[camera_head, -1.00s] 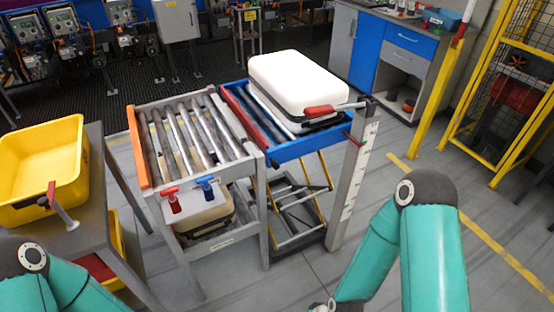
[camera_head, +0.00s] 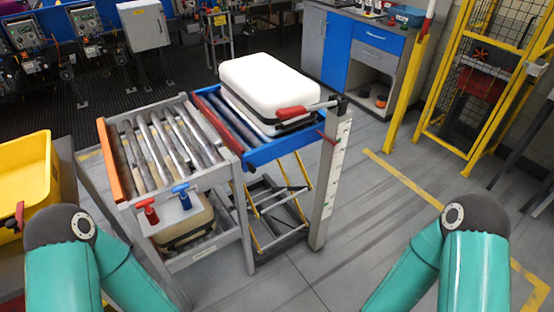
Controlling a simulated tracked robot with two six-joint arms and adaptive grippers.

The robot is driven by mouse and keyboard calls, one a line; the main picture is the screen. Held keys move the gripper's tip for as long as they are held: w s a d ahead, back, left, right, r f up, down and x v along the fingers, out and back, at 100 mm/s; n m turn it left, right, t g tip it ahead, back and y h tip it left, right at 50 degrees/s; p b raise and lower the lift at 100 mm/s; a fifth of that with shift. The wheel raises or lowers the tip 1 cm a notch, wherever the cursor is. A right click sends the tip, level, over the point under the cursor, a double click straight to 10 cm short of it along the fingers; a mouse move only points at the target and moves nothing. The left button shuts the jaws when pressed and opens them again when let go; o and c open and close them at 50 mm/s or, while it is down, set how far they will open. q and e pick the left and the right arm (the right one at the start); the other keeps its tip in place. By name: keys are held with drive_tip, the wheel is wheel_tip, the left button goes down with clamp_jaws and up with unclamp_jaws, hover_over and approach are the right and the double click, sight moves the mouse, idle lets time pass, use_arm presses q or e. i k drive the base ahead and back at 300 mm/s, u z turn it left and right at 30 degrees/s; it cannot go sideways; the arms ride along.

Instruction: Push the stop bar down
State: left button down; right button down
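A red bar (camera_head: 215,124) runs along the left edge of the blue-framed roller platform (camera_head: 272,153), beside the grey roller conveyor (camera_head: 165,145); it looks like the stop bar, but I cannot tell for certain. A white closed case (camera_head: 270,85) lies on the blue platform. A lever with a red handle (camera_head: 291,113) sits in front of the case, on top of a grey marked post (camera_head: 330,185). My two teal arms come in at the lower left and lower right. Both grippers are below the picture's edge, away from the bar.
A red T-handle (camera_head: 148,211) and a blue T-handle (camera_head: 181,196) stand at the conveyor's front. An orange plate (camera_head: 110,160) closes its left end. A yellow bin (camera_head: 25,175) is at left. Yellow fencing (camera_head: 470,110) stands at right. Floor between my arms is clear.

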sight(223, 133)
drive_tip(key=z, duration=0.15)
drive_tip(key=i, duration=1)
drive_tip(key=u, duration=0.05)
